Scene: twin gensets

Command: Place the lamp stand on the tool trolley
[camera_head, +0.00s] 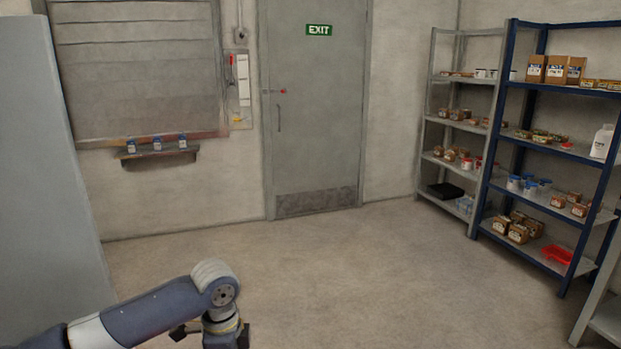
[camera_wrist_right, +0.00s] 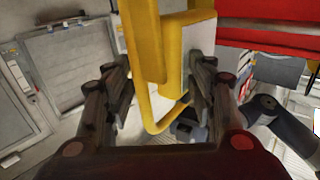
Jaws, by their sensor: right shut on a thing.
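In the right wrist view my right gripper (camera_wrist_right: 165,90) is shut on a yellow framed thing with pale side faces, which I take for the lamp stand (camera_wrist_right: 176,45). Its upper part runs out of the top of the picture, and a yellow tube loops down between the fingers. The head view does not show it. My left gripper (camera_head: 212,334) is at the bottom of the head view, low over the floor, partly cut off by the edge. I cannot make out a tool trolley in either view.
A large red part (camera_wrist_right: 270,35) crosses the upper right of the wrist view; I cannot tell what it is. Stocked shelves (camera_head: 545,130) stand at the right, a grey door (camera_head: 318,110) at the back, a grey cabinet side (camera_head: 45,170) at the left. The middle floor (camera_head: 330,270) is clear.

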